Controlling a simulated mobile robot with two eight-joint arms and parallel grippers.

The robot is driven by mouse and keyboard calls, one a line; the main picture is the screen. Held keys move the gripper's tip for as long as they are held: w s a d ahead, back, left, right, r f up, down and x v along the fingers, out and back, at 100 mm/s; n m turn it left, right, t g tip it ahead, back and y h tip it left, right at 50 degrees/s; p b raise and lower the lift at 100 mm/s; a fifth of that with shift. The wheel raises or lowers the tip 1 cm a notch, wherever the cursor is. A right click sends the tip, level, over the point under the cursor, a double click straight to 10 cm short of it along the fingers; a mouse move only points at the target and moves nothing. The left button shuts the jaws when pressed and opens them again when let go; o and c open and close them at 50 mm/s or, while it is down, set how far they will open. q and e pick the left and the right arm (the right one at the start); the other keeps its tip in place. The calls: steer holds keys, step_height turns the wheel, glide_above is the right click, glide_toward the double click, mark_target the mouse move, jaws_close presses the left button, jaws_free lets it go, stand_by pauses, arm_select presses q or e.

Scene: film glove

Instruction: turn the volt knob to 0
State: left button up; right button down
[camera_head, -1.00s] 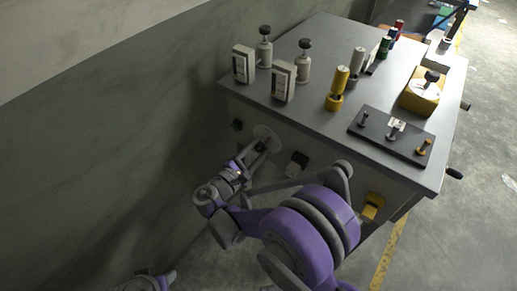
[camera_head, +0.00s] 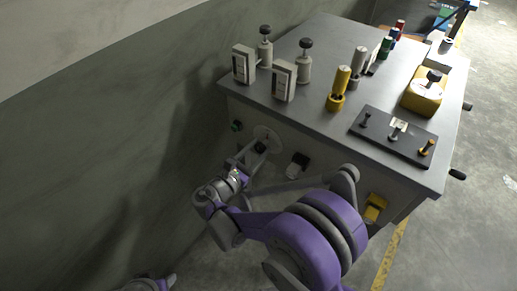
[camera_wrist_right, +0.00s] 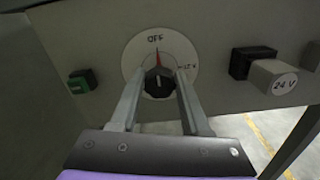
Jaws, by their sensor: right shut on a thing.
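The volt knob (camera_wrist_right: 158,84) is black and sits on a round white dial (camera_wrist_right: 184,50) on the front panel of the grey bench. The dial has OFF at its top and a volt mark at its right, too small to read surely. A red pointer at the knob points up, roughly toward OFF. My right gripper (camera_wrist_right: 160,78) is shut on the knob, one finger on each side. In the head view the dial (camera_head: 268,133) is partly hidden by my right gripper.
A green button (camera_wrist_right: 83,80) is left of the dial and a black-and-grey 24 V block (camera_wrist_right: 272,77) is right of it. The bench top (camera_head: 310,110) carries meters, posts and a yellow box (camera_head: 423,97). A wall (camera_head: 100,150) stands close on the left.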

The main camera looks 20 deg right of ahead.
stand_by(0.4)
steer(key=shift+c, duration=1.9)
jaws_free()
steer(key=v, duration=1.1)
steer(key=shift+p, duration=0.45)
steer(key=shift+s+d, duration=0.1)
steer(key=shift+d, duration=0.1)
